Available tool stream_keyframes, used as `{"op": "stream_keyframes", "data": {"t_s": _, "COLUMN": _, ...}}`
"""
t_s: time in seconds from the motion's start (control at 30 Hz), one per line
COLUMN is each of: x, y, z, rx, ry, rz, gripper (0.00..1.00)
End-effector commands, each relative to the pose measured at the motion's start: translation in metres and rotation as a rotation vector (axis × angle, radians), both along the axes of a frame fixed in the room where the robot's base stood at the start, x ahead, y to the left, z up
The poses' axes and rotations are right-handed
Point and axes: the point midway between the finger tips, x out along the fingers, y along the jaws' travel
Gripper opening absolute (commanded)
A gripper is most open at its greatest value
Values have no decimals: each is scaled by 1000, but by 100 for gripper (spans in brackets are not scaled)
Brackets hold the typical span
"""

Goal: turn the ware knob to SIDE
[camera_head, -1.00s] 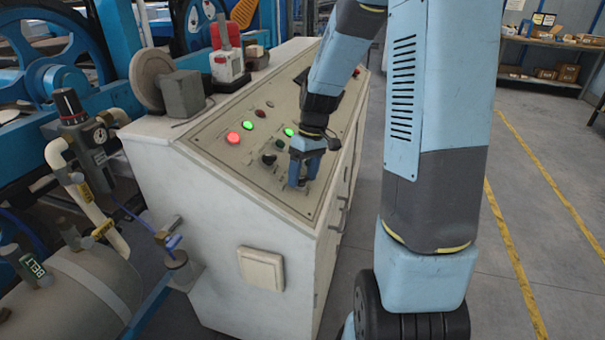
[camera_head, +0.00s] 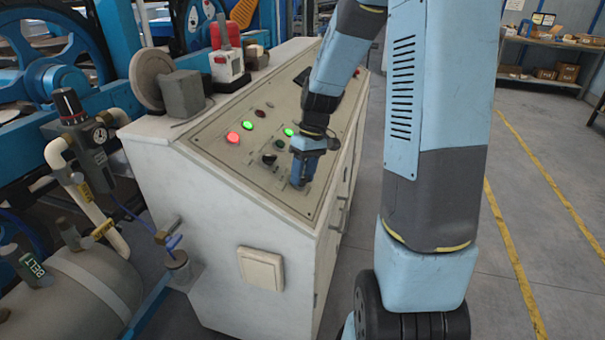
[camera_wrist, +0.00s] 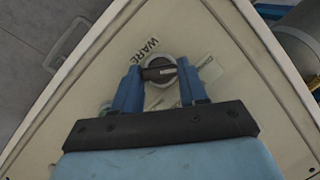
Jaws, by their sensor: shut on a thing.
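The ware knob (camera_wrist: 159,70) sits on the sloped panel (camera_wrist: 110,60) beside the printed word WARE in the wrist view. It is a dark bar handle on a round grey base. My gripper (camera_wrist: 158,74) has its two blue fingers on either end of the bar, shut on it. In the head view my gripper (camera_head: 300,183) reaches down to the lower right part of the panel and hides the knob there. Light pointer-like marks show by the knob's right side; their lettering is too small to read.
A red light (camera_head: 233,137) and green lights (camera_head: 247,125) glow on the panel. A black knob (camera_head: 269,159) sits left of my gripper. A red and white box (camera_head: 228,66) and grey block (camera_head: 182,94) stand on the cabinet top (camera_head: 165,125).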

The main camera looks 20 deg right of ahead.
Motion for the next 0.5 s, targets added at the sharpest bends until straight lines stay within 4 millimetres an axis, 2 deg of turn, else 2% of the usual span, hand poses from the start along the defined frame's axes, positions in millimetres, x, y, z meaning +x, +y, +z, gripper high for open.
{"op": "stream_keyframes", "data": {"t_s": 0.5, "x": 2, "y": -6, "z": -1, "rx": 110, "ry": 151, "rz": -329, "gripper": 12}}
